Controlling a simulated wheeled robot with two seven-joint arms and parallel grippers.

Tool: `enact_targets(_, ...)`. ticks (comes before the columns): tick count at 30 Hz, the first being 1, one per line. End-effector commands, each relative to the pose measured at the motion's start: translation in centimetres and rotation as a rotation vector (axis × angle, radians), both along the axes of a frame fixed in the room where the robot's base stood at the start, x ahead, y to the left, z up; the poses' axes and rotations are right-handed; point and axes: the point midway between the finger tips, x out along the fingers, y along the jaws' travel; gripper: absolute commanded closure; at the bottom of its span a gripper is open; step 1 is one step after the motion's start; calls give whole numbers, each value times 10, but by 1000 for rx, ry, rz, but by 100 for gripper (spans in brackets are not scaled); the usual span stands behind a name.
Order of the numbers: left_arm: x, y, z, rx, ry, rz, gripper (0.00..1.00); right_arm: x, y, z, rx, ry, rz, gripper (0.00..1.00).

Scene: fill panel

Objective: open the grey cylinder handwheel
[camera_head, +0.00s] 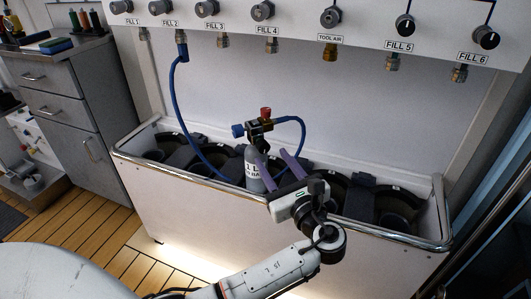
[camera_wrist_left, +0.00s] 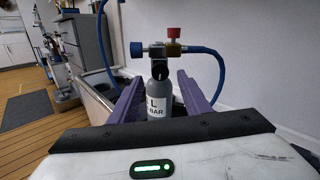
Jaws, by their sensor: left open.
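The grey cylinder (camera_head: 253,170) stands upright in the trough, its lower part hidden. Its valve carries a blue knob (camera_head: 238,130) on the left and a red knob (camera_head: 265,113) on top; both also show in the left wrist view, blue (camera_wrist_left: 137,49) and red (camera_wrist_left: 173,33). A blue hose leaves the valve's right side. My left gripper (camera_head: 270,153) is open and empty, its purple fingers pointing toward the cylinder. In the left wrist view the cylinder (camera_wrist_left: 160,92) shows between the fingers, below the knobs. Whether the fingers reach beside it is unclear. My right gripper is out of view.
The trough (camera_head: 185,205) has a metal rim and several black holders. The fill panel (camera_head: 290,18) hangs above with several ports and knobs; the hose (camera_head: 174,95) runs down from FILL 2. A grey drawer cabinet (camera_head: 75,105) stands at left.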

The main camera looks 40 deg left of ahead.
Motion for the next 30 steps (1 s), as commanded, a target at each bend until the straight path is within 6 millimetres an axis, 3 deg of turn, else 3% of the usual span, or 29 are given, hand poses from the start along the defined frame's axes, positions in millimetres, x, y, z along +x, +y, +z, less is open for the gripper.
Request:
enact_targets(3,12,20,-2,2,-1,1,56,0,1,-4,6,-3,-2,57)
enact_targets(9,26,42,-1,0,-1,-1,56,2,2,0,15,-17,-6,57)
enact_targets(21,30,48,-1,-3,0,-1,56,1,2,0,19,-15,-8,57)
enact_targets(28,30,48,-1,-3,0,-1,95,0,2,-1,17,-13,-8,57)
enact_targets(30,30,48,-1,-4,-1,0,97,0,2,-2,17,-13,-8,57)
